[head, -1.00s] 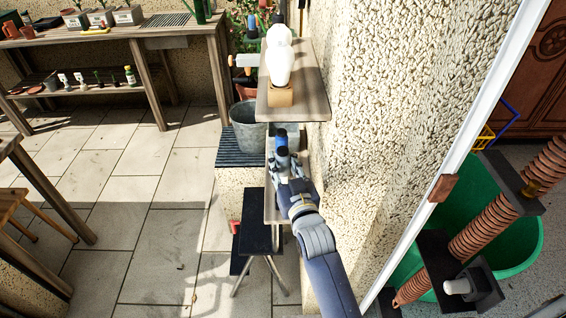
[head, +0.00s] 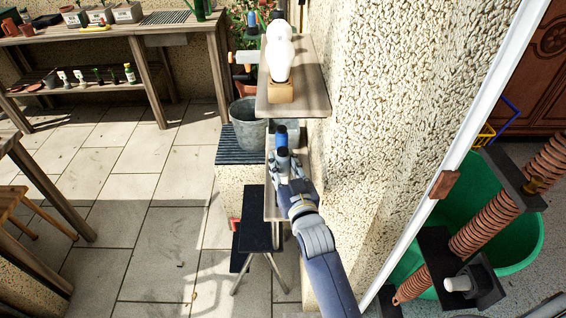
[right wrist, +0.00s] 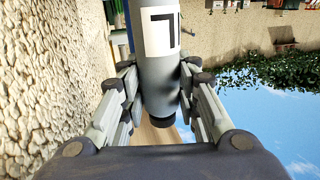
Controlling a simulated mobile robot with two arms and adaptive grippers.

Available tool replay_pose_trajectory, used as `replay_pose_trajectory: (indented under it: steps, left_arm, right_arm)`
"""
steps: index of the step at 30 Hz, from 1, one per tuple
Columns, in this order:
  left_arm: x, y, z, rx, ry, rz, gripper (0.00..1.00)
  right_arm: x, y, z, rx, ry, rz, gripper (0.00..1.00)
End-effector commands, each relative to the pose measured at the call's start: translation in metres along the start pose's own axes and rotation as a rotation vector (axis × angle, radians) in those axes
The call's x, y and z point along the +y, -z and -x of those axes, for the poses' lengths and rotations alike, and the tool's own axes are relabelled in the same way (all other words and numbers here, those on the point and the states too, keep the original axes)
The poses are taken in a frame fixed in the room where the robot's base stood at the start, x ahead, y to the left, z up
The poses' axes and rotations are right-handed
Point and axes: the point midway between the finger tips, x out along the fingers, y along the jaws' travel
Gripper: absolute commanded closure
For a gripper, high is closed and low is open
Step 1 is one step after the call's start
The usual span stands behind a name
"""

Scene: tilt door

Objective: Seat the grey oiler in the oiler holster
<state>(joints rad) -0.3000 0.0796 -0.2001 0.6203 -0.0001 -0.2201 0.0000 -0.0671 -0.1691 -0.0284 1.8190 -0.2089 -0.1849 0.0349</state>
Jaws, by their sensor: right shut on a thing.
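My right gripper (head: 285,163) is shut on the grey oiler, in front of the lower wall shelf (head: 273,206). In the right wrist view the oiler (right wrist: 160,85) is a grey cylinder with a white label bearing a dark mark and a dark end cap. The fingers of my right gripper (right wrist: 160,100) close on both its sides. In the head view, a blue part and dark tip of the oiler (head: 282,139) show above the fingers. I cannot make out the oiler holster. My left gripper is not in view.
An upper wooden shelf (head: 310,85) holds a white bottle-like thing (head: 279,58) on a wooden block. A metal bucket (head: 247,125) stands on a slatted stand to the left. A dark stool (head: 258,215) stands below. The rough wall (head: 390,90) is close on the right. Open paving lies left.

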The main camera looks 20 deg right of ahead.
Motion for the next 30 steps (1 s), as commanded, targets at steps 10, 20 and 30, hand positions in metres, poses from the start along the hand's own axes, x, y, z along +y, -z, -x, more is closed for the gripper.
replay_pose_trajectory:
  steps: [10, 20, 30]
  left_arm:
    - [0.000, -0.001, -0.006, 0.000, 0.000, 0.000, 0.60]
    - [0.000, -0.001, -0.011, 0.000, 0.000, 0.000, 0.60]
    - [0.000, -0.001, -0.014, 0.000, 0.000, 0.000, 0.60]
  right_arm:
    - [0.000, -0.009, 0.000, 0.002, 0.000, 0.000, 1.00]
    - [0.000, -0.017, 0.000, 0.001, 0.000, 0.000, 1.00]
    - [0.000, -0.023, 0.000, 0.003, 0.000, 0.000, 0.62]
